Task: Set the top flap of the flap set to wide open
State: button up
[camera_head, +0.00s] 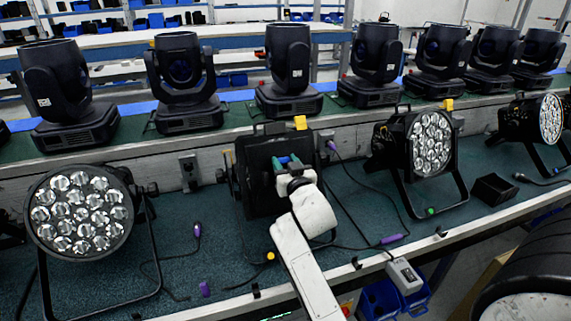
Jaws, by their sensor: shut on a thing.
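The flap set (256,190) is a black, squarish unit on the front of a par can in the middle of the bench. A black upper panel (258,149) stands along its top, but dark on dark makes its exact angle hard to tell. My gripper (287,161), with teal fingers at the end of the white arm, is at the upper front of the set. It is shut on a black flap there, which looks like the top flap. The fingertips' contact, the lower right of the set and most of the can behind are hidden.
Par cans with round lens faces stand left (80,213) and right (428,143), and another farther right (549,119). Several moving-head lights line the shelf behind. Cables with purple connectors (391,239) lie on the teal bench. Blue bins (380,299) hang below its front edge.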

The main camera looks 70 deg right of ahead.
aim_at(286, 151)
jog(key=shift+r, duration=0.15)
